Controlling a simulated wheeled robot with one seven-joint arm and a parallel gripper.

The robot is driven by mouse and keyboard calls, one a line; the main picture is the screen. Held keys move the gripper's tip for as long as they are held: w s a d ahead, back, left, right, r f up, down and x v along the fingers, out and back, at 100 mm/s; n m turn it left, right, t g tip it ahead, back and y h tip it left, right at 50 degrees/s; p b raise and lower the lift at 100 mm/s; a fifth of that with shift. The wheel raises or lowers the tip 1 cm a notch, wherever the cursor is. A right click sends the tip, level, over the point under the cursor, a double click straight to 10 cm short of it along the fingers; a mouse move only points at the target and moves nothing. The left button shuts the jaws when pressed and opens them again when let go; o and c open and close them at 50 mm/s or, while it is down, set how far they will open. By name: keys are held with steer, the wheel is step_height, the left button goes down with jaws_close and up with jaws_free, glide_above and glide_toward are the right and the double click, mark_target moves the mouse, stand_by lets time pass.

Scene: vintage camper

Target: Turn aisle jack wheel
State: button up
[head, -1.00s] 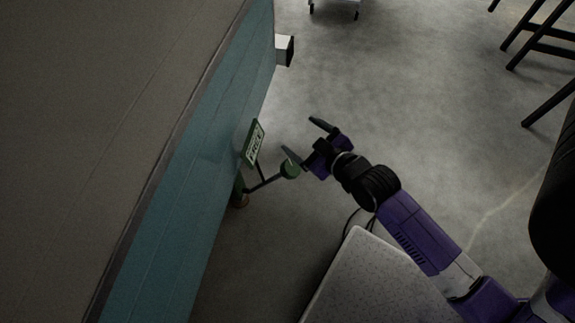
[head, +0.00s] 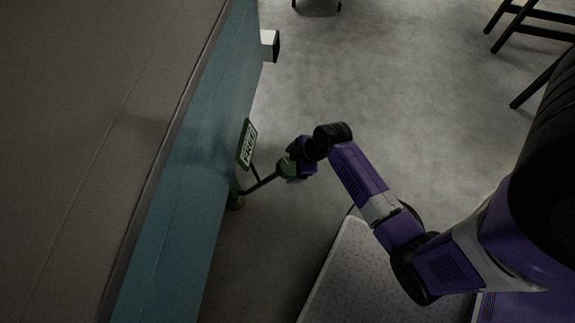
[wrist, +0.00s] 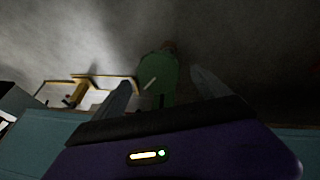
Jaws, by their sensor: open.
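The green round knob (head: 285,168) of the jack wheel sits on the end of a dark bar beside the teal camper wall. A green sign with pale lettering (head: 247,145) stands on a thin post from that bar. The bar's other end meets a dark jack post (head: 236,200) low against the wall. My gripper (head: 292,171) is at the knob and partly hides it. In the wrist view my gripper (wrist: 161,84) is open, with a green part (wrist: 158,75) between its two fingers. I cannot tell whether the fingers touch it.
The teal camper wall (head: 190,160) runs along the left, with a small white box (head: 269,46) jutting from it. A speckled pale surface (head: 370,270) lies at the bottom. Dark stool legs (head: 530,30) stand at the upper right. The grey floor between is clear.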

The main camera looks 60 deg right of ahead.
mark_target(288, 167)
steer(key=shift+x, duration=1.75)
steer(key=c, duration=1.4)
